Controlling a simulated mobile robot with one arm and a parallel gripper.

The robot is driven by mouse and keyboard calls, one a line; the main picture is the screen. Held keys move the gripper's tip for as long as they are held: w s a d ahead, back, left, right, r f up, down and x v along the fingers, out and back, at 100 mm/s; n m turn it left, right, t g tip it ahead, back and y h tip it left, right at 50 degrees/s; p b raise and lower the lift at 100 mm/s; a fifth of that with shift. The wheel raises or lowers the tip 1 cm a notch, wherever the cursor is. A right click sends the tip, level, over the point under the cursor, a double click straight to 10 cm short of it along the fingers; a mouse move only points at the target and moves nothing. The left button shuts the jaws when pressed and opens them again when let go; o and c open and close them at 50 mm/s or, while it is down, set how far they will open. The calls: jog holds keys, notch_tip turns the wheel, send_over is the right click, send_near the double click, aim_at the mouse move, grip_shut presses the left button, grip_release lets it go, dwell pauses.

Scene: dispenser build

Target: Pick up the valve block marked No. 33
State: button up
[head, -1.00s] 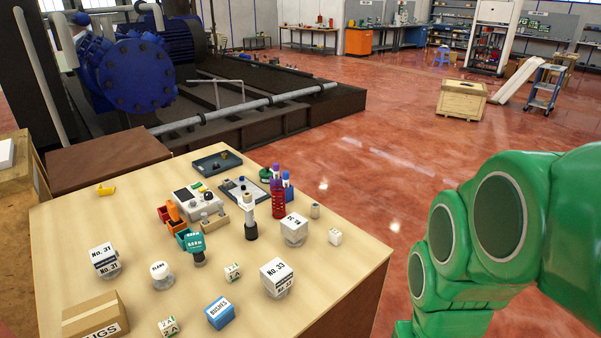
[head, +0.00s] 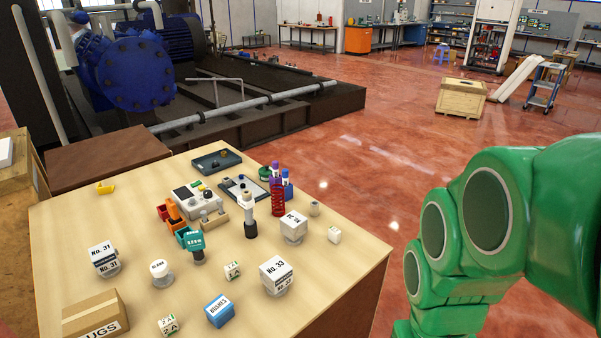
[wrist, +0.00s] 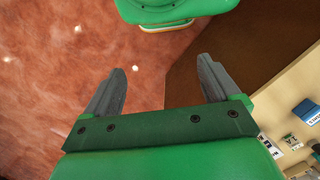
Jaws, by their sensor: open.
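The valve block No. 33 (head: 277,274) is a white cube with black lettering on a clear round base. It stands near the front right of the wooden table in the head view. My gripper (wrist: 157,85) shows in the wrist view with its two grey fingers wide apart and nothing between them. It is over the red floor and the table's dark side, away from the block. The gripper is outside the head view, where only my green arm shows at the right. I cannot make out the No. 33 block in the wrist view.
The table (head: 330,270) also holds a No. 31 block (head: 103,257), another marked white block (head: 294,227), a blue box (head: 219,311), a cardboard box (head: 95,316) and a teal-topped part (head: 193,240). The front right table corner is bare.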

jog(key=w+n+h, duration=0.9)
jog(key=w+n, duration=0.2)
jog(key=n+t, duration=1.1)
jog(key=n, duration=0.4)
send_near(277, 275)
jog(key=w+r+x, duration=0.1)
jog(key=x, duration=0.6)
jog(key=shift+s+a+f+n+t, duration=0.25)
jog(key=shift+s+a+f, duration=0.2)
jog(key=shift+a, duration=0.15)
jog(key=shift+s+a+f+n+t, duration=0.15)
jog(key=shift+s+a+f+t, duration=0.1)
jog(key=shift+s+a+f, duration=0.35)
jog(key=shift+a+f, duration=0.05)
jog(key=shift+a, duration=0.1)
jog(key=shift+f, duration=0.1)
jog(key=shift+a+x, duration=0.2)
jog(key=shift+x, duration=3.6)
jog(key=c, duration=1.5)
